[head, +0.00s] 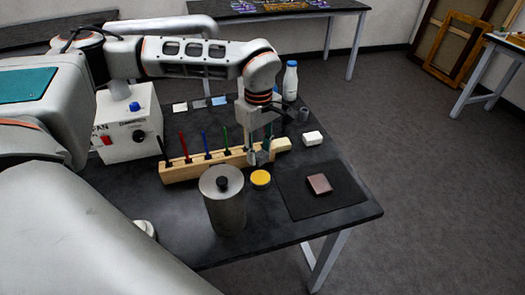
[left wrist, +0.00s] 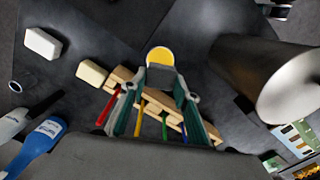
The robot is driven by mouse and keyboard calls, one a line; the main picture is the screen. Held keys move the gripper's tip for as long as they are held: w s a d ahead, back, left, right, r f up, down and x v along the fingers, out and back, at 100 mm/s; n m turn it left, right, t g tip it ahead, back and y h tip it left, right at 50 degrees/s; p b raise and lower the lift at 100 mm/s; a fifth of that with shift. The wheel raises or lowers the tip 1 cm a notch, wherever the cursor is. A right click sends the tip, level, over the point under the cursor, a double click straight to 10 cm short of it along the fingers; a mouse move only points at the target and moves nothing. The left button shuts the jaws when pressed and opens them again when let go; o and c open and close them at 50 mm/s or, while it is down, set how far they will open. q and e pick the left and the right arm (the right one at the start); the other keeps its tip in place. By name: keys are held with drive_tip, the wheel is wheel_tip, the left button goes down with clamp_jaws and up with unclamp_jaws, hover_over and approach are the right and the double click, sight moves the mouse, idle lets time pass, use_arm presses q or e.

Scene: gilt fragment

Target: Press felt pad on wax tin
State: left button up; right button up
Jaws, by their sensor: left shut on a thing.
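The wax tin (head: 260,179), a small round tin with a yellow top, stands on the dark table in front of the wooden rack. It also shows in the left wrist view (left wrist: 160,56), just beyond the fingertips. My left gripper (head: 258,156) points down above the rack, a little behind the tin and apart from it. In the left wrist view its fingers (left wrist: 162,88) are shut on a small grey piece (left wrist: 161,75), which looks like the felt pad. Fingers hide part of this piece. My right gripper is not in view.
The wooden rack (head: 181,173) holds several coloured sticks. A grey cylinder (head: 226,212) stands close left of the tin. Right of it, a reddish block (head: 319,184) lies on a black mat (head: 345,190). A white block (head: 312,138) and a white bottle (head: 290,82) stand farther back.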

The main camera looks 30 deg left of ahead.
sight(259, 177)
use_arm(q)
drive_tip(key=shift+f+b, duration=0.3)
drive_tip(key=shift+f, duration=0.8)
wheel_tip(259, 177, down, 3)
drive_tip(key=b, duration=0.3)
drive_tip(key=shift+r, duration=0.1)
drive_tip(key=shift+f, duration=0.35)
drive_tip(key=shift+f+b, duration=0.2)
drive_tip(key=shift+b, duration=0.3)
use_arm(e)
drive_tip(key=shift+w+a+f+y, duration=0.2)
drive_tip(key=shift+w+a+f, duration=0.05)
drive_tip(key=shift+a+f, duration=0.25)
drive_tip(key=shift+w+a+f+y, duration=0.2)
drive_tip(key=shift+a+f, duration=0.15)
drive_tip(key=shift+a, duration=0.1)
use_arm(q)
drive_tip(key=shift+f, duration=0.2)
drive_tip(key=shift+f, duration=0.3)
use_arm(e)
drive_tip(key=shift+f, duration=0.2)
use_arm(q)
drive_tip(key=shift+s+f, duration=0.15)
drive_tip(key=shift+f, duration=0.05)
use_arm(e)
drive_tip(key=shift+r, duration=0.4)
